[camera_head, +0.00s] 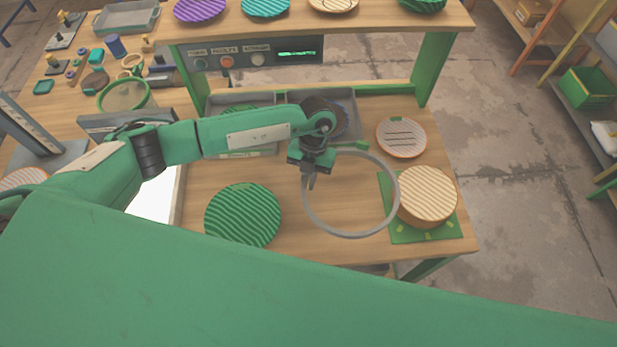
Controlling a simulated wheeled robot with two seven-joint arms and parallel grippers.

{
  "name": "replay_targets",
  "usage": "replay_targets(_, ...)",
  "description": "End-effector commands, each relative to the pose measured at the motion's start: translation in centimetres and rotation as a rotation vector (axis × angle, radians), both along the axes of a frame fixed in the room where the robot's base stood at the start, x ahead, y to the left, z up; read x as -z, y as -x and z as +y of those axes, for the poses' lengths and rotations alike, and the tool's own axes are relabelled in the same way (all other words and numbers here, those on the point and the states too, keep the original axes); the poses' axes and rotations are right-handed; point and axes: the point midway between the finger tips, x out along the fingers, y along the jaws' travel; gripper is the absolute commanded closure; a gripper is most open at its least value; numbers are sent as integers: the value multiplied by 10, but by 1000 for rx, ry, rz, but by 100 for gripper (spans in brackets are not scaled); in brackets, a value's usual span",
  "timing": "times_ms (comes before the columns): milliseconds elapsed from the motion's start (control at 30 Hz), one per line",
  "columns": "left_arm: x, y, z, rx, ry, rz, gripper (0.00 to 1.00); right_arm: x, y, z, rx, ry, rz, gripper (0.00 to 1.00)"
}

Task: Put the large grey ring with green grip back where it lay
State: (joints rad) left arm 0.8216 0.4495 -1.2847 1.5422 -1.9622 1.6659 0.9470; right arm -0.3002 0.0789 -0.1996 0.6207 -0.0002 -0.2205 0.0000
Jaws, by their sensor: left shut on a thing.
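The large grey ring (345,235) is in the middle of the head view. My left gripper (310,178) is shut on its left side. The ring seems to be held above the wooden table; its exact height is hard to tell. A green piece (352,146) shows at the ring's upper edge; I cannot tell whether it is the grip. The part of the ring inside the jaws is hidden. My right gripper is out of view.
A ridged green plate (242,215) lies left of the ring. A ridged tan disc (428,193) stands on a green mat (412,237) at its right. A striped plate (401,137) lies behind. Grey trays (357,93) sit below the control panel (310,52). A shelf with plates is above.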

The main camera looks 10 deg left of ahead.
Motion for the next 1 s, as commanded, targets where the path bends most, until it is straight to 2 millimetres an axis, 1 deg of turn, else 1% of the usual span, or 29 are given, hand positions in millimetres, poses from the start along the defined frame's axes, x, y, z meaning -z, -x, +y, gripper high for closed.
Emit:
replay_targets(267,9,0,0,0,0,0,100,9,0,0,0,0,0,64)
replay_targets(300,7,0,0,0,0,0,86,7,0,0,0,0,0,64)
replay_targets(367,7,0,0,0,0,0,74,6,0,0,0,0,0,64)
replay_targets(400,7,0,0,0,0,0,72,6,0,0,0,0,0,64)
replay_targets(667,6,0,0,0,0,0,72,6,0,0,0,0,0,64)
replay_targets(833,-5,0,0,0,0,0,72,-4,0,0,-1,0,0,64)
replay_targets(867,-6,-3,0,0,0,-3,72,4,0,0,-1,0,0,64)
replay_targets(1000,-33,-14,-1,1,1,-6,72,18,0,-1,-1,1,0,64)
